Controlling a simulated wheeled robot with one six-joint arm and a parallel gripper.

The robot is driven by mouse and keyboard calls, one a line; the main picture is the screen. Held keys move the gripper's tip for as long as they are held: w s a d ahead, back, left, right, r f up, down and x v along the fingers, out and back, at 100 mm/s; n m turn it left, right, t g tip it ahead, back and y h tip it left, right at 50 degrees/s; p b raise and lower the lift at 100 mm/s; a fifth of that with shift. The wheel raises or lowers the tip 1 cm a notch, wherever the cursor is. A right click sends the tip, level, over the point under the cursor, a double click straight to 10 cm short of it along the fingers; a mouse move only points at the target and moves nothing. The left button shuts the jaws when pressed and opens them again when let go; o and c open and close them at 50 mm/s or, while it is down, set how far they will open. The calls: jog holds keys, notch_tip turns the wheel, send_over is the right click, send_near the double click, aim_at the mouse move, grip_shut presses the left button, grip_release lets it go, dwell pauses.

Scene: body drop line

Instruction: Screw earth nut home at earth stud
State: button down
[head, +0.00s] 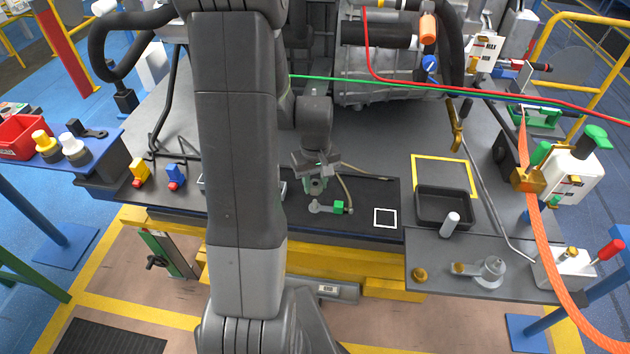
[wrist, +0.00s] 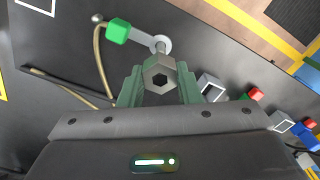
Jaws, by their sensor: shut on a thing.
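My gripper (wrist: 159,88) is shut on the earth nut (wrist: 158,70), a grey hexagonal nut with a dark hole, held between two green fingers in the wrist view. In the head view my gripper (head: 316,186) hangs over the dark mat, just above a grey ring-ended lug (head: 316,206) with a green block (head: 339,207). In the wrist view the ring end (wrist: 162,43) lies just beyond the nut, with the green block (wrist: 118,31) to its left. I cannot make out the earth stud clearly, nor whether the nut touches anything.
A tan cable (wrist: 99,62) runs beside the green block. A white square outline (head: 385,217) and a black tray (head: 444,206) lie to the right. Green and red lines cross above.

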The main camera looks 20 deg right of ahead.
aim_at(315, 200)
jog(key=shift+f+b, duration=1.45)
jog(key=shift+f, duration=0.15)
jog(key=shift+f+b, duration=0.15)
jog(key=shift+b, duration=0.15)
dwell(0.4)
jog(key=shift+f+b, duration=0.65)
jog(key=shift+f, duration=0.15)
jog(key=shift+f+b, duration=0.55)
jog(key=shift+f, duration=0.1)
jog(key=c, duration=1.3)
grip_release()
